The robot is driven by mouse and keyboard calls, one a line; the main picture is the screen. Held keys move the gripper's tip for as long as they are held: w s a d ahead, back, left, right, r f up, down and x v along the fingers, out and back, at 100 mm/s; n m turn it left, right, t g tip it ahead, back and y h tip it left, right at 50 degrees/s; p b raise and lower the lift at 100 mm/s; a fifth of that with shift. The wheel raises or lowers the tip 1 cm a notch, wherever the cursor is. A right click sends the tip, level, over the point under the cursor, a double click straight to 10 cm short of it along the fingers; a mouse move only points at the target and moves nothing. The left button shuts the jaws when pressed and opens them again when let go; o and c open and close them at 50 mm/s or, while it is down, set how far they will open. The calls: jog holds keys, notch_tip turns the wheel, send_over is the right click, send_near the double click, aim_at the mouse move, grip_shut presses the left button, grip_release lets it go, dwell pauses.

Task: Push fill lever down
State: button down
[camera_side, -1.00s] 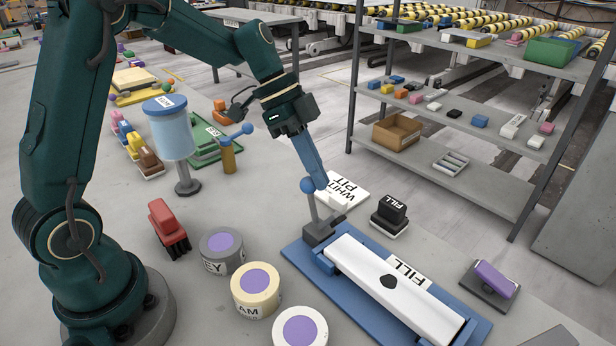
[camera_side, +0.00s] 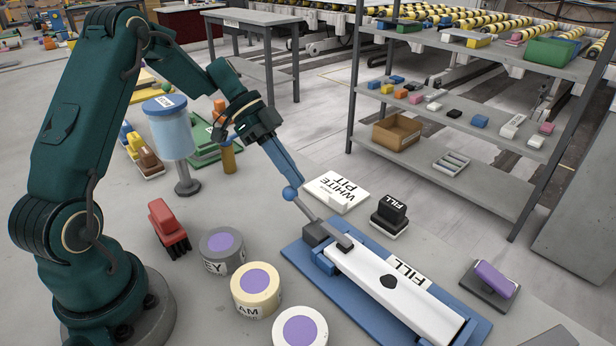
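The fill lever is a grey rod with a blue ball knob (camera_side: 290,193). It stands at the left end of a blue base plate (camera_side: 297,257) that carries a long white slab (camera_side: 400,290) and a FILL label (camera_side: 410,272). The lever leans to the left, and a short grey arm (camera_side: 344,243) at its foot lies over the slab's end. My gripper (camera_side: 297,183) has long blue fingers pointing down, with their tips at the knob, seemingly touching it. The fingers look close together, but any gap is hidden from this side.
A white WHITE PIT sign (camera_side: 340,190) and a black FILL stamp (camera_side: 389,211) stand behind the base. Labelled tins (camera_side: 256,290) and a red block tool (camera_side: 168,228) are to the left. A purple-topped block (camera_side: 492,280) lies to the right. Shelves (camera_side: 470,130) stand behind.

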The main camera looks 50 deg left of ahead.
jog(key=shift+s+a+f, duration=0.2)
jog(key=shift+a+f, duration=0.3)
jog(key=shift+f, duration=0.3)
notch_tip(320, 180, up, 5)
jog(key=w+d, duration=0.1)
jog(key=w, duration=0.2)
jog(key=s+a, duration=0.2)
jog(key=a, duration=0.7)
